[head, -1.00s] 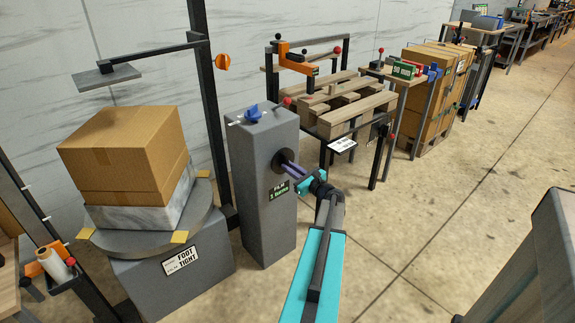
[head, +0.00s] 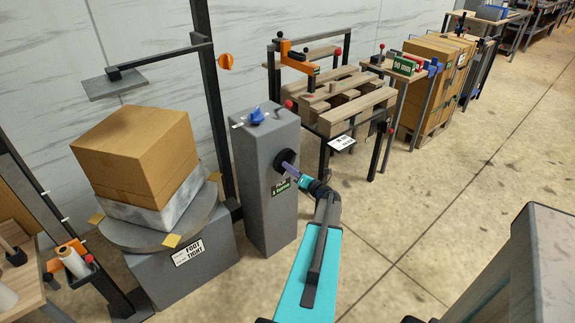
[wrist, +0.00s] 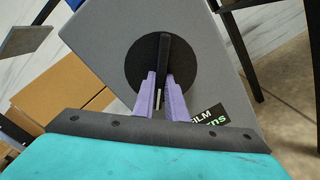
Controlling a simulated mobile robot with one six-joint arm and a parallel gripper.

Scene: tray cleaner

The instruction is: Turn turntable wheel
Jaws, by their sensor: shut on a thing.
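The turntable wheel is a black round disc with a raised bar across it (wrist: 143,72), on the side of a grey pillar (head: 262,185). In the head view the wheel (head: 285,158) is partly hidden by my gripper. My gripper (wrist: 164,88) has its purple fingers shut on the wheel's bar, one on each side. It reaches the pillar from the lower right in the head view (head: 291,171). The round grey turntable (head: 140,236) stands left of the pillar, with a wrapped pale block and a cardboard box (head: 135,152) on it.
A blue knob (head: 257,115) tops the pillar. A black post with an arm and flat plate (head: 116,84) rises behind the turntable. A pallet rack (head: 340,105) stands to the right. The concrete floor on the right is clear.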

